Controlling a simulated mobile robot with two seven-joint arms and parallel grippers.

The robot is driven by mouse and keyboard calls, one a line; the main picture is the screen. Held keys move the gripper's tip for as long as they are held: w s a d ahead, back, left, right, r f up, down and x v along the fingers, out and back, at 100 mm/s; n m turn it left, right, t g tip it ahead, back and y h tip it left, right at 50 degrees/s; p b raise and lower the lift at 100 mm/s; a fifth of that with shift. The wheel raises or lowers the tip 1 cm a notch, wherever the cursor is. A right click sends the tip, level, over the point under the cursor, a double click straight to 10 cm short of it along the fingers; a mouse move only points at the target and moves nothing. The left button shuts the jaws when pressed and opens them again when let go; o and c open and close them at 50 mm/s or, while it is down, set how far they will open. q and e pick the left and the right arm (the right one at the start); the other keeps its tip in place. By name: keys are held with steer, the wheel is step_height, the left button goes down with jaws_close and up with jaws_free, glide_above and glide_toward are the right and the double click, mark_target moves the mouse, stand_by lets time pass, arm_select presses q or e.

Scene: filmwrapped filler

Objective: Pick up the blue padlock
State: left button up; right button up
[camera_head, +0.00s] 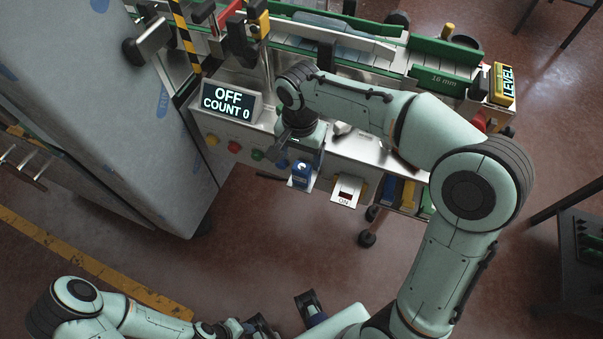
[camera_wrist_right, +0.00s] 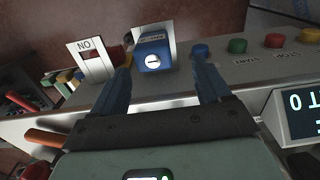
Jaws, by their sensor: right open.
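In the right wrist view the blue padlock body (camera_wrist_right: 153,58) shows a round silver keyhole face, in front of a pale plate. My right gripper (camera_wrist_right: 163,72) is open, with one blue finger on each side of the padlock's line of view and nothing between them. In the head view my right wrist is just above and left of the padlock, its fingers partly hidden. My left gripper (camera_head: 262,325) is low at the bottom edge, far from the padlock.
A row of buttons runs left of the padlock, including a red one (camera_head: 234,147). The OFF COUNT 0 display (camera_head: 229,101) stands above the buttons. The floor in front is clear.

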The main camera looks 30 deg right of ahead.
mark_target(302, 167)
steer(key=f, duration=0.2)
steer(key=s+f, duration=0.1)
steer(key=f, duration=0.1)
steer(key=shift+s+a+f+b, duration=0.1)
steer(key=shift+b, duration=0.2)
steer(key=shift+f, duration=0.6)
steer(key=c, duration=1.1)
